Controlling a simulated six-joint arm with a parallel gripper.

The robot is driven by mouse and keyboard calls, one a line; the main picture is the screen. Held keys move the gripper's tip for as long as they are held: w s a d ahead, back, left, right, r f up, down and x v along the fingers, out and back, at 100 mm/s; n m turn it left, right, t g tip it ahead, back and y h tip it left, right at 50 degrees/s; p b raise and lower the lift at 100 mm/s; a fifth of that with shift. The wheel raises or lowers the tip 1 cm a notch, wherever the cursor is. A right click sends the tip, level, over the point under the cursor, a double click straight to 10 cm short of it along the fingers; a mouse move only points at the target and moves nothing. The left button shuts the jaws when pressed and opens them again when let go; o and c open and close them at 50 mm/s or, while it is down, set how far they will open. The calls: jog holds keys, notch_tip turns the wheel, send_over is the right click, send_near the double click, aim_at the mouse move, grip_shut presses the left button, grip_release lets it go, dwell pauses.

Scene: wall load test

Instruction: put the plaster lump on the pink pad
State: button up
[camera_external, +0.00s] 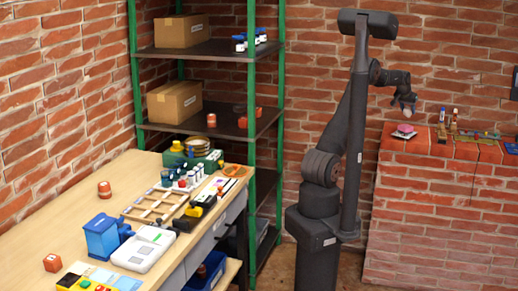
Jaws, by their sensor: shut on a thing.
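My gripper (404,104) is at the right, above the brick wall top, pointing down. It is shut on a small pale lump, which looks like the plaster lump (408,98); the fingers hide part of it. The pink pad (405,129) lies at the left end of the wall top, on a pale flat piece. The gripper and lump are above the pad with a visible gap between them.
Several small things, among them an orange-brown bottle (454,115) and a dark bottle (442,115), stand right of the pad on the brick ledge (420,146). A cluttered wooden table (75,212) and a shelf rack (281,100) are at the left.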

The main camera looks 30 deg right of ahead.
aim_at(407, 116)
jog(key=shift+f, duration=2)
jog(key=shift+f, duration=0.15)
jog(key=o, duration=1)
jog(key=v, duration=1.2)
